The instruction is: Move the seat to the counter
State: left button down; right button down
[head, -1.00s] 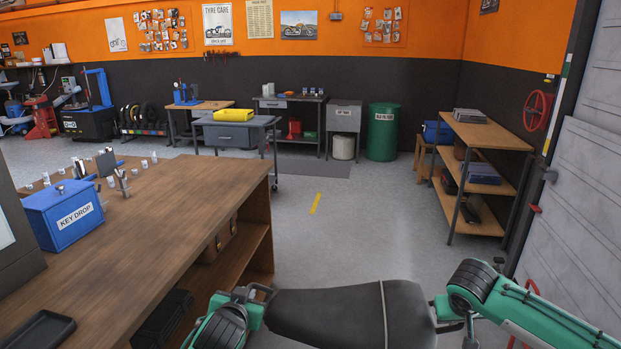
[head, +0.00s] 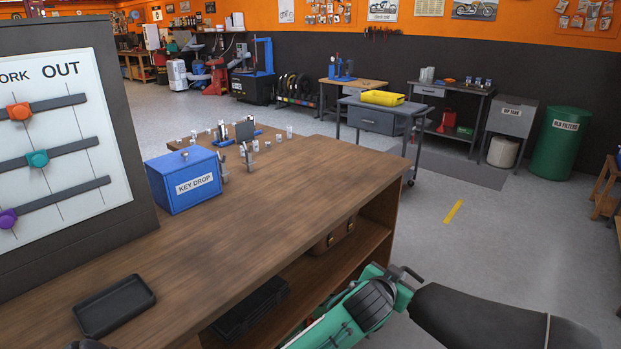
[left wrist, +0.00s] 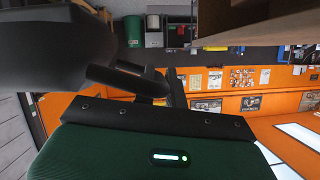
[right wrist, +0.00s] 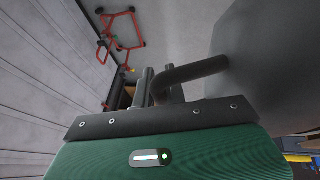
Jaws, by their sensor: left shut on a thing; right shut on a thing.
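The black seat (head: 480,320) with a pale seam hangs over the floor to the right of the wooden counter (head: 300,205), apart from it. My left gripper (head: 402,280) is shut on the dark grab bar at the seat's left end. In the left wrist view the seat (left wrist: 45,45) and its bar sit at the fingers. In the right wrist view my right gripper (right wrist: 152,90) is shut on a bar at the seat's (right wrist: 270,65) other end. My right gripper and the seat's right end are outside the head view.
On the counter stand a blue key drop box (head: 185,180), a black tray (head: 115,305), several small metal parts (head: 250,140) and a grey board with sliders (head: 60,140). The counter's middle and near right top is bare.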

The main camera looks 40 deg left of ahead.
aim_at(282, 194)
jog(key=i+j+z, duration=0.1)
jog(key=i+z, duration=0.2)
jog(key=i, duration=0.5)
jog(key=i+z, duration=1.25)
jog(key=i, duration=0.35)
jog(key=u, duration=4.4)
